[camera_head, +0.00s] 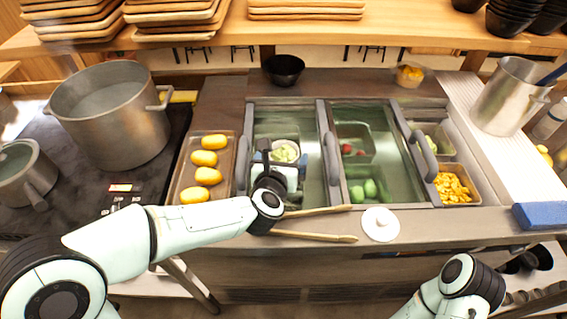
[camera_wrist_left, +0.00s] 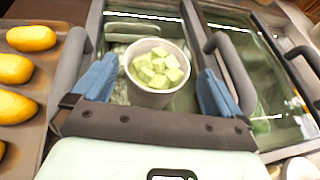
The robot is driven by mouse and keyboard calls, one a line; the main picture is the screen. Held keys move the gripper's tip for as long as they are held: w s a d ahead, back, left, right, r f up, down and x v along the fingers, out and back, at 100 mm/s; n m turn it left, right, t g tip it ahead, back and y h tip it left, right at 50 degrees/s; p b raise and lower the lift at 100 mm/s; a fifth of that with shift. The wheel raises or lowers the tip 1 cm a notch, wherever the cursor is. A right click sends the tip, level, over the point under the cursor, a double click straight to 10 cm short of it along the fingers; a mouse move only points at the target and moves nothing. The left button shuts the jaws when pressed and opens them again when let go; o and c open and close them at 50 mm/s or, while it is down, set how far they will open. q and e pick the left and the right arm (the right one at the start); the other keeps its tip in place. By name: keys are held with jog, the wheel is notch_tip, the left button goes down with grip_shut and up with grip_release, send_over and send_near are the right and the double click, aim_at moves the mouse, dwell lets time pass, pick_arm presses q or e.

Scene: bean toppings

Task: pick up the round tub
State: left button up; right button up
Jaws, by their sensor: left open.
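The round tub (camera_wrist_left: 141,95) is a pale, round-rimmed container full of light green cubes. It stands upright in the left bay of the counter unit, and in the head view (camera_head: 285,143) my left arm partly covers it. My left gripper (camera_wrist_left: 157,80) is open, with one blue finger on each side of the tub. There seems to be a gap between the fingers and its wall; I cannot tell the depth. Of my right arm only a part shows at the lower right of the head view; its gripper is out of sight.
A tray (camera_head: 177,177) of several yellow-orange pieces lies left of the bay. Dark curved handles (camera_head: 332,160) flank the glass lids (camera_head: 385,125). A large pot (camera_head: 110,125) stands at left. Wooden tongs (camera_head: 310,236) and a white round lid (camera_head: 380,225) lie along the front ledge.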

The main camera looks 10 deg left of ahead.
aim_at(286, 147)
pick_arm(q)
jog(key=x, duration=0.4)
jog(key=shift+w+a+f, duration=0.1)
jog(key=shift+a+f, duration=0.05)
jog(key=shift+f, duration=0.2)
jog(key=c, duration=1)
jog(key=shift+r, duration=0.15)
jog(key=shift+c, duration=0.2)
